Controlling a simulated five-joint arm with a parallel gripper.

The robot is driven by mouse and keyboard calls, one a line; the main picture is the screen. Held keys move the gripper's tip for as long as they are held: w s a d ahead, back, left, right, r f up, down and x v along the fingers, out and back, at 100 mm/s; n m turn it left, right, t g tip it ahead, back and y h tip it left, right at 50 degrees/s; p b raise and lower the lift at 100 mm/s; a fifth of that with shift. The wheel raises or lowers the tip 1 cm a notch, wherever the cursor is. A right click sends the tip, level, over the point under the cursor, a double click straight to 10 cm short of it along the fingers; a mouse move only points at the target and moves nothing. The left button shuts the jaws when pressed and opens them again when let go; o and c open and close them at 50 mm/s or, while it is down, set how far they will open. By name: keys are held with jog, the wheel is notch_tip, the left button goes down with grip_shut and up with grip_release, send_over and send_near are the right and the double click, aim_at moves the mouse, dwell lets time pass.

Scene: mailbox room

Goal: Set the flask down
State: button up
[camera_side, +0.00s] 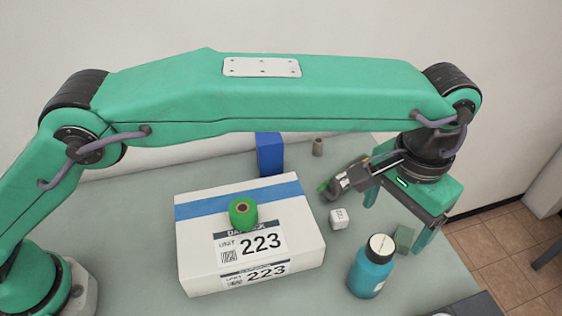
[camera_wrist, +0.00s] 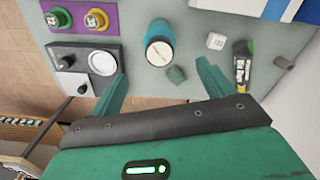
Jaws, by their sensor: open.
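The flask (camera_side: 371,268) is a teal bottle with a pale lid and a dark band below it. It stands upright on the grey table, right of the large parcel. In the wrist view the flask (camera_wrist: 160,46) shows from above, just beyond the fingertips. My gripper (camera_side: 398,215) is open and empty, behind the flask and a little to its right in the side view. In the wrist view the two fingers of my gripper (camera_wrist: 162,70) are spread wide, with nothing held between them.
A small grey-green block (camera_wrist: 176,74) lies near my fingers. A white cube (camera_side: 338,218) and a dark handheld tool (camera_wrist: 242,62) are close by. The white parcel (camera_side: 200,250) marked 223 carries a green roll (camera_side: 242,213). A grey device (camera_wrist: 85,68) and purple mat (camera_wrist: 118,10) lie opposite.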

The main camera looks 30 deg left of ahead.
jog(key=shift+a, duration=0.1)
jog(key=w+a+r+n+t, duration=0.1)
jog(key=a+r, duration=0.3)
jog(key=a, duration=0.6)
jog(key=w+a+r+n+t+h, duration=0.1)
jog(key=a+r, duration=0.3)
jog(key=a, duration=0.5)
jog(key=w+a+r+n, duration=0.1)
jog(key=a+r, duration=0.3)
jog(key=a, duration=0.6)
jog(key=s+a+f+n+t, duration=0.1)
jog(key=s+a+f, duration=0.2)
jog(key=s+a, duration=0.5)
jog(key=s+a+f+n+t+y, duration=0.1)
jog(key=s+a+f, duration=0.3)
jog(key=s+a, duration=0.4)
jog(key=a+t, duration=0.1)
jog(key=a, duration=0.3)
jog(key=shift+a+t, duration=0.2)
jog(key=shift+t, duration=0.1)
